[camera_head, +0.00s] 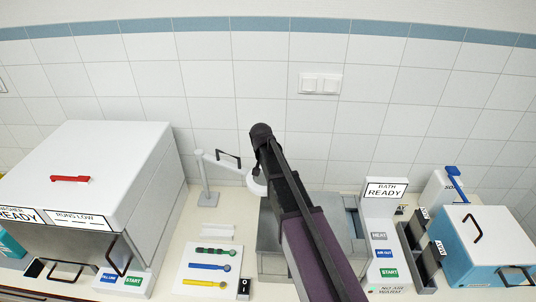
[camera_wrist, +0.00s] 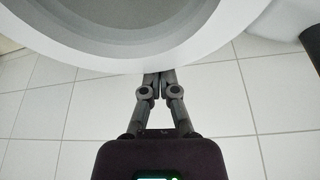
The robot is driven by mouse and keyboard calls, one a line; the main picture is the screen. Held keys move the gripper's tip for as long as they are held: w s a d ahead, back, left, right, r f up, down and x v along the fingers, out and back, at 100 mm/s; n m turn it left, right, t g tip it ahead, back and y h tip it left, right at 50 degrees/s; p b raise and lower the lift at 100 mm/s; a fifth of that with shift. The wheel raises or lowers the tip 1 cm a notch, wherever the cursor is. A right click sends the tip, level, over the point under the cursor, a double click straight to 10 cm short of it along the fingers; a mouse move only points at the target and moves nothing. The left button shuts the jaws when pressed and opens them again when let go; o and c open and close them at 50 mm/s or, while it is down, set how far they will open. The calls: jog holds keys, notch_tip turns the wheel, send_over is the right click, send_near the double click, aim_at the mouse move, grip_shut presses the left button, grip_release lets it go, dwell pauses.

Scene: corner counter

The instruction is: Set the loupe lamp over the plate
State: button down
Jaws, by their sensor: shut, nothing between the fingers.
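The loupe lamp (camera_head: 207,181) stands on a post at the back of the counter. Its jointed arm with a black handle reaches right to a round white head (camera_head: 256,186), partly hidden behind my arm. A flat white plate (camera_head: 196,256) lies in front of and below the lamp, with green, blue and yellow tools on it. In the wrist view the lamp's large white ring with a grey centre (camera_wrist: 120,48) fills the top. My gripper (camera_wrist: 158,76) is shut and empty, its fingertips at the ring's edge; I cannot tell if they touch. The head view hides the fingers.
A large white washer (camera_head: 150,165) stands left, and a grey bath (camera_head: 272,238) lies behind my arm. The bath's control panel (camera_head: 383,240) and a blue box (camera_head: 470,245) stand right. The tiled wall (camera_head: 240,100) closes the back.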

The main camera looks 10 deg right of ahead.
aim_at(249, 185)
jog(key=s+a+m, duration=0.1)
jog(key=s+a, duration=0.1)
jog(key=s, duration=0.1)
jog(key=s+a+m+h, duration=0.1)
jog(key=s+a+m, duration=0.1)
jog(key=s+a, duration=0.1)
jog(key=s+a+m+g, duration=0.1)
jog(key=s+a+m, duration=0.1)
jog(key=s, duration=0.2)
jog(key=shift+s+a, duration=0.25)
jog(key=shift+s, duration=0.1)
jog(key=s+a+m, duration=0.2)
jog(key=s+a, duration=0.3)
jog(key=a, duration=0.6)
jog(key=shift+s+g+h, duration=0.3)
jog(key=shift+s+h, duration=0.1)
jog(key=shift+a, duration=0.1)
jog(key=shift+r, duration=0.1)
jog(key=p+v, duration=0.9)
jog(key=shift+w+r, duration=0.25)
jog(key=shift+r, duration=0.15)
jog(key=shift+a+f, duration=0.1)
